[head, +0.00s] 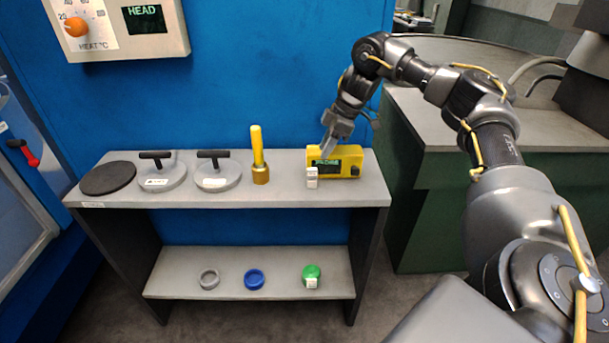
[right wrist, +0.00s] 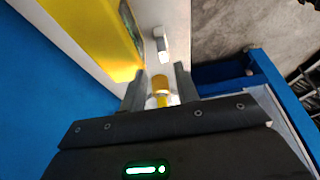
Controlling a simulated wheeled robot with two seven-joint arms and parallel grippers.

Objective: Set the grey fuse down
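The grey fuse (head: 312,177), a small pale grey block, stands upright on the bench top just in front of the left part of the yellow meter (head: 347,159). The fuse also shows in the right wrist view (right wrist: 161,43), beyond my fingertips and apart from them. My right gripper (head: 326,147) is above and behind the fuse, by the meter's upper edge. In the right wrist view my gripper (right wrist: 160,80) has its two fingers apart with nothing held between them. The yellow-handled tool (right wrist: 161,88) shows in the distance through that gap. My left gripper is not in view.
On the bench (head: 220,195) stand a dark disc (head: 108,178), two handled foil dies (head: 162,177) (head: 217,176) and the yellow-handled tool (head: 258,155). The lower shelf holds grey (head: 208,279), blue (head: 254,280) and green (head: 311,272) round pieces. A blue wall stands behind.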

